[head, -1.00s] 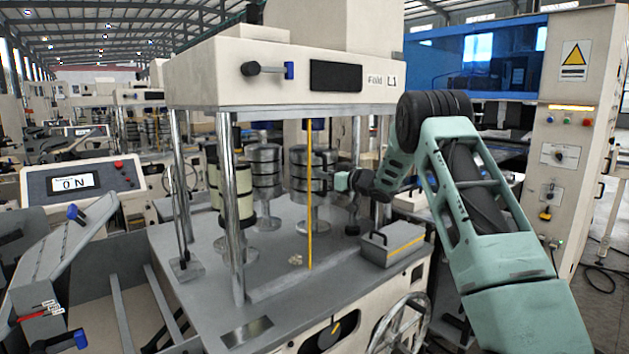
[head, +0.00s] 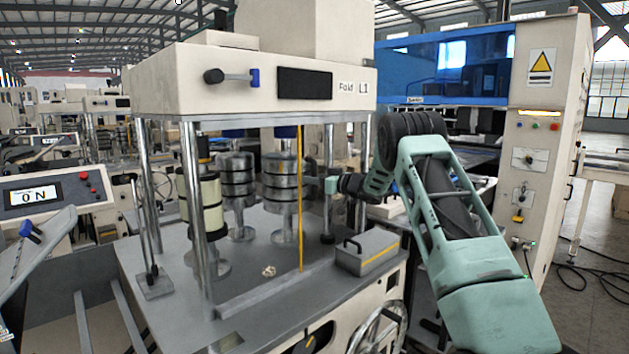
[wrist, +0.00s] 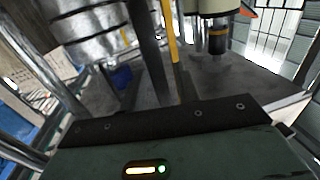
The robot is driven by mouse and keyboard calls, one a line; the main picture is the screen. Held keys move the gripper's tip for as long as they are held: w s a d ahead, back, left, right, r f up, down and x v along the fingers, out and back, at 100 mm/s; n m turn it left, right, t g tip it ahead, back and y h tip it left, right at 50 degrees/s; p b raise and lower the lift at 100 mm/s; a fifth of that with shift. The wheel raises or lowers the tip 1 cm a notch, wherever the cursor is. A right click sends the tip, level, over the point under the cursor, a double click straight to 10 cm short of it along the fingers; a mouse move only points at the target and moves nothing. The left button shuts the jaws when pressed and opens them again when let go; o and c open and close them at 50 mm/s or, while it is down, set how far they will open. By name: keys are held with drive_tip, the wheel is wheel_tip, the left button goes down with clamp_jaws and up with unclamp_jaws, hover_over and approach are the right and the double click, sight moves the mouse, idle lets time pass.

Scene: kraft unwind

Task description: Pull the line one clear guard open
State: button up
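The line one machine (head: 205,92) carries a panel marked "Fold L1". The clear guard shows mainly by its vertical yellow edge strip (head: 300,235) in front of the metal rolls; its clear pane is hard to see. The strip also crosses the top of the wrist view (wrist: 172,45). A dark handle (head: 312,164) is just right of the strip. My gripper (head: 318,184) is at this handle, reaching in from the right, and appears shut on it. The fingertips are small and partly hidden.
A grey box with a yellow stripe (head: 367,252) stands on the deck right of the strip. Chrome posts (head: 193,215) frame the bay. A small crumpled scrap (head: 268,271) lies on the deck. A handwheel (head: 380,325) is at the lower front. A control cabinet (head: 548,190) stands at right.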

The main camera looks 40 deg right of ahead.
drive_tip(key=b+v, duration=0.7)
drive_tip(key=v, duration=1)
drive_tip(key=shift+s, duration=0.15)
drive_tip(key=shift+d, duration=0.1)
